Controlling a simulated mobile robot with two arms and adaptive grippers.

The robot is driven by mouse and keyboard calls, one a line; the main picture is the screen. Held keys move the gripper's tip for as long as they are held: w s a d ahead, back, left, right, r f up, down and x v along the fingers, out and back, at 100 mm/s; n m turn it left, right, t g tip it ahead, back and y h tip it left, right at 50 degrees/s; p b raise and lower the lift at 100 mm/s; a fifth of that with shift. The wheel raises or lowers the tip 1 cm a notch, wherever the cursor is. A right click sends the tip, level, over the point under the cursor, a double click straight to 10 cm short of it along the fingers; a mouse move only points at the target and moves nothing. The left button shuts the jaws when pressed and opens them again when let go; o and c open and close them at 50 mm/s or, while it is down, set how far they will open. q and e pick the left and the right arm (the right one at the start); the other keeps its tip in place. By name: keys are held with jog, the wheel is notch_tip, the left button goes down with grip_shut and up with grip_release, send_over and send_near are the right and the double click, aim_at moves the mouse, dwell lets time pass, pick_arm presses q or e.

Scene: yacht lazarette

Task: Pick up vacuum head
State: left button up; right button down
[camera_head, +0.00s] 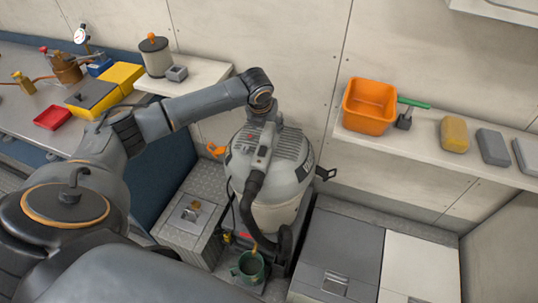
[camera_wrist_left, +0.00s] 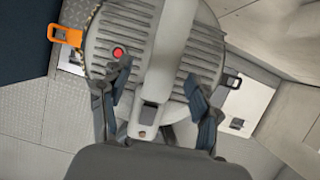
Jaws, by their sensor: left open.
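The vacuum head (camera_head: 295,150) is the grey ribbed domed top of the shop vacuum. It sits on a pale drum (camera_head: 272,215), with an orange latch (camera_head: 216,150) sticking out at left and a dark latch (camera_head: 325,174) at right. In the left wrist view the head (camera_wrist_left: 205,60) shows a red button (camera_wrist_left: 118,52) and a raised handle bar (camera_wrist_left: 168,60). My left gripper (camera_head: 264,137) is over the head. In the left wrist view its open fingers (camera_wrist_left: 157,75) stand on either side of the handle; contact is unclear. My right gripper is not in view.
A wall shelf at right holds an orange bin (camera_head: 370,105) and sponges (camera_head: 454,134). Grey lockers (camera_head: 340,250) stand right of the vacuum. A workbench is at left.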

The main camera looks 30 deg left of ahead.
aim_at(270, 128)
pick_arm(q)
jog(key=x, duration=0.3)
jog(key=shift+w+d+f, duration=0.15)
jog(key=shift+w+f, duration=0.1)
jog(key=shift+f, duration=0.1)
grip_shut()
jog(key=shift+w+r, duration=0.2)
jog(key=shift+r, duration=0.05)
